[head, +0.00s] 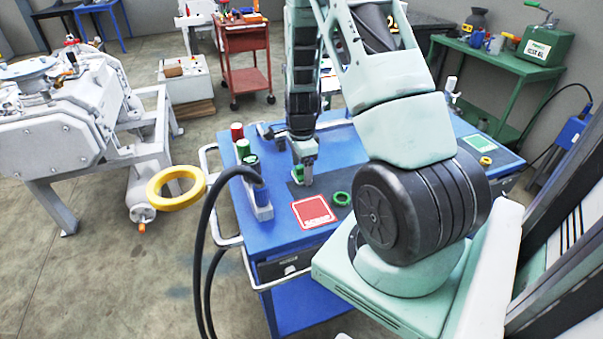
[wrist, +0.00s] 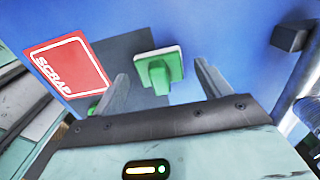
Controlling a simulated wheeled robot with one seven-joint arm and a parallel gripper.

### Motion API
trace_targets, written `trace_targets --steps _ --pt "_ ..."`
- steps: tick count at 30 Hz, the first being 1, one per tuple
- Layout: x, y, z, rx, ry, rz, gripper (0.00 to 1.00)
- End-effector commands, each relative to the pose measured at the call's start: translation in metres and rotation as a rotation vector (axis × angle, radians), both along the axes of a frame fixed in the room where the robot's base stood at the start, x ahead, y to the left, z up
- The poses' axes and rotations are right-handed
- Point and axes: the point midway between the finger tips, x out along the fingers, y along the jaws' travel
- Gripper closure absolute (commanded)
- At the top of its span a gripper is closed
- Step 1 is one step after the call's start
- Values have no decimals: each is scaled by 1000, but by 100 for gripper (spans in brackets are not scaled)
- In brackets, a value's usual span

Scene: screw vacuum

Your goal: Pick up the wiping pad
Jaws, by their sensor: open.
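The wiping pad (wrist: 160,70), a green block with a green handle and a white edge, lies on a dark grey patch (wrist: 118,50) of the blue table. My gripper (wrist: 160,78) is open, with one finger to the left of the pad and one to the right. Both fingers look apart from the pad in the wrist view. In the head view my gripper (head: 302,160) points down over the table, and the pad (head: 308,177) shows small and partly hidden at its tip.
A red SCRAP mat (head: 314,212) and a green ring (head: 341,198) lie close by on the blue cart (head: 282,222). Red, green and black-topped cylinders (head: 243,148) stand along its left edge. A dark block (wrist: 290,37) sits at right in the wrist view.

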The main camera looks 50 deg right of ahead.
Motion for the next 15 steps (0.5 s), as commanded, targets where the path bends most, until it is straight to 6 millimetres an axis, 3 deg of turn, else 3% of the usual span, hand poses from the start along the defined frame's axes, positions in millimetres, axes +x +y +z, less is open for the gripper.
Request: trace_targets --steps 8,13,15 --pt "0 0 -3 0 -1 1 26" --pt "0 0 -3 0 -1 1 72" --pt "0 0 -3 0 -1 1 72"
